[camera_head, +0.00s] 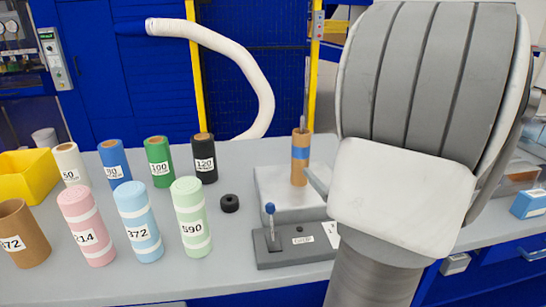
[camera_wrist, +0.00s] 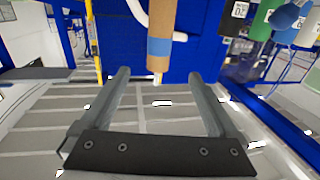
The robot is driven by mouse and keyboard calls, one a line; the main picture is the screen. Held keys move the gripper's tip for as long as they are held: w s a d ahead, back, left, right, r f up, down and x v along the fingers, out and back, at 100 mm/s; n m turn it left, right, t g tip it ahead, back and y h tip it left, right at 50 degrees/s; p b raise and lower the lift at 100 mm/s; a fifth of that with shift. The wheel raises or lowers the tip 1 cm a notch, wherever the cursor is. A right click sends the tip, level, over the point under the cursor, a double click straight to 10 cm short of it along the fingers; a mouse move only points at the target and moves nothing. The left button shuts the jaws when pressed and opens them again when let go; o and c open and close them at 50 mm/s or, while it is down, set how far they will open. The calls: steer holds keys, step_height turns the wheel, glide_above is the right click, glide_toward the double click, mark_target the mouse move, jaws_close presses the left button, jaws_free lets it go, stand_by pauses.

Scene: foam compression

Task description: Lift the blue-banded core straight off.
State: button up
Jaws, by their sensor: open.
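The blue-banded core (camera_head: 300,171) is a brown cardboard tube with a blue band. It stands upright in the head view around a thin metal rod (camera_head: 306,85) that sticks up above it, over a grey block (camera_head: 282,203). In the wrist view the core (camera_wrist: 160,63) shows at top centre, beyond the fingertips and lined up with the gap between them. My gripper (camera_wrist: 158,76) is open with nothing between its two grey fingers.
A lever fixture (camera_head: 285,248) with a blue knob stands in front of the block. A yellow bin (camera_head: 27,180) is at far left. A white hose (camera_head: 235,60) arches behind.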

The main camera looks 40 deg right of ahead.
mark_target(304, 149)
steer(key=x, duration=1.7)
steer(key=shift+f+b, duration=0.15)
steer(key=shift+b, duration=0.15)
steer(key=shift+c, duration=0.2)
steer(key=c, duration=1.4)
